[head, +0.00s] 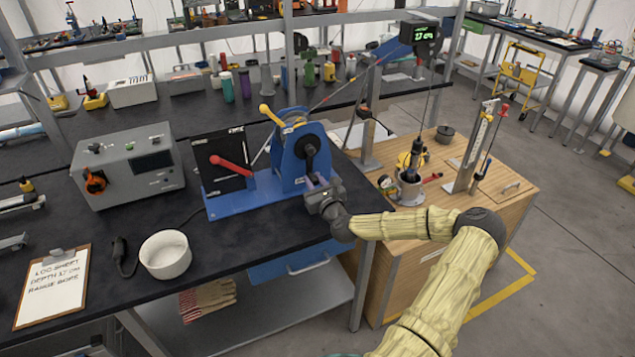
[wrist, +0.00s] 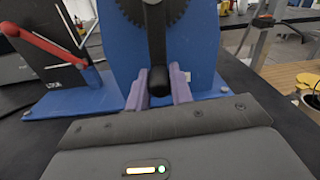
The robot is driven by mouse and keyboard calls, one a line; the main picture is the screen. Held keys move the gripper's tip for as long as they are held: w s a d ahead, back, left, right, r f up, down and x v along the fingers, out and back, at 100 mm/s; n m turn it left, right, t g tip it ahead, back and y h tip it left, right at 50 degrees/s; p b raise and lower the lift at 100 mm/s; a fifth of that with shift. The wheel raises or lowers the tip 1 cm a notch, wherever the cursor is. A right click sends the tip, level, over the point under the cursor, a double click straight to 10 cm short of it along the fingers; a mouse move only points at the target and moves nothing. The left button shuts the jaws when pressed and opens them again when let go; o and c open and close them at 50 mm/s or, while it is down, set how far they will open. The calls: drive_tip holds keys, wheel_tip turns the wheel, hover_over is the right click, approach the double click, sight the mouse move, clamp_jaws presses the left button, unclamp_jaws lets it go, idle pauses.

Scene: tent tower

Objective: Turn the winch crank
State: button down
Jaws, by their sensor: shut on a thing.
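The blue winch (head: 291,160) stands on the black bench, with a dark gear on its face in the wrist view. Its black crank (head: 309,150) hangs down from the hub. In the wrist view the crank (wrist: 157,35) points down, its dark round grip end between two purple fingers. My gripper (head: 313,184) reaches in from the right in front of the winch. In the wrist view my gripper (wrist: 159,90) is shut on the crank handle.
A yellow lever (head: 270,115) tops the winch. A grey control box (head: 127,165), white bowl (head: 165,254) and clipboard (head: 53,288) lie to the left.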

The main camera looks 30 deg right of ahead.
drive_tip(key=shift+a+m, duration=0.1)
drive_tip(key=shift+m, duration=0.2)
drive_tip(key=c, duration=1.2)
unclamp_jaws()
drive_tip(key=shift+c, duration=0.2)
drive_tip(key=s+a+b, duration=0.2)
drive_tip(key=s+a, duration=0.1)
drive_tip(key=s, duration=1.4)
drive_tip(key=shift+b, duration=0.35)
drive_tip(key=shift+a, duration=0.1)
